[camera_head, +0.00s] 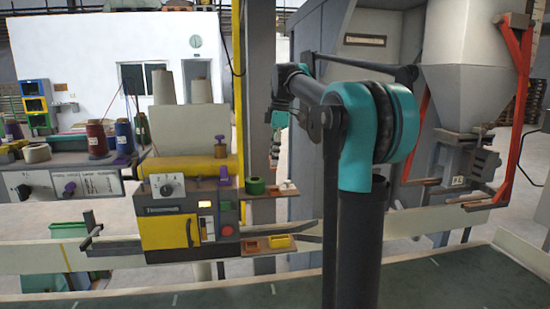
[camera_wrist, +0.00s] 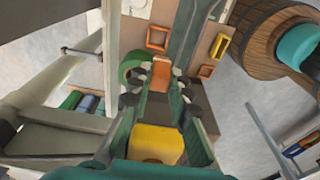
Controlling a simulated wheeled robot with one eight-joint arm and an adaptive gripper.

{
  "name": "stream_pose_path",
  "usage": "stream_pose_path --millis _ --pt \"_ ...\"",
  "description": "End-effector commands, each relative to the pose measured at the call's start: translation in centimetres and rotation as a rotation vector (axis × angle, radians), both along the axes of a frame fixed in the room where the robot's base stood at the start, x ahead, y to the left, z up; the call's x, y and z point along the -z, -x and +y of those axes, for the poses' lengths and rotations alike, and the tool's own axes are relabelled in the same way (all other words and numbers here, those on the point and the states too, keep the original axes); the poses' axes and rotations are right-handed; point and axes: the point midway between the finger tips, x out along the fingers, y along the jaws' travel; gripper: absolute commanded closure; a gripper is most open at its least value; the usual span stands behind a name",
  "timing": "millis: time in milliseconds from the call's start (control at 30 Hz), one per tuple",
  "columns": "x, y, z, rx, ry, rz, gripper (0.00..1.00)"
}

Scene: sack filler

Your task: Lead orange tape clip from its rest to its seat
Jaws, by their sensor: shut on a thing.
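The orange tape clip (camera_wrist: 160,76) shows in the wrist view as a small orange piece between my fingertips. My gripper (camera_wrist: 160,87) is shut on it, and the dark fingers hide part of its sides. In the head view my gripper (camera_head: 274,158) hangs small, beside the grey post and above the shelf with the green ring. The clip cannot be made out there. I cannot tell which of these is the seat.
A green ring (camera_head: 255,186) sits on the upper shelf of the yellow machine (camera_head: 168,225). It also shows left of my fingers in the wrist view (camera_wrist: 132,67). A lower shelf carries orange and yellow trays (camera_head: 278,242). A round wooden tub (camera_wrist: 262,62) stands at upper right.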

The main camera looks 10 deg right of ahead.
Motion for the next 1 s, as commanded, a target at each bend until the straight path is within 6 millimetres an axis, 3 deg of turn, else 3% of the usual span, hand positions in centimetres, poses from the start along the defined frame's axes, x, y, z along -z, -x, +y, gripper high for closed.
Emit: stream_pose_path --millis 267,1000 --pt "0.9 -0.4 0.0 0.000 0.000 0.000 1.00" --pt "6.8 -0.3 0.0 0.000 0.000 0.000 1.00"
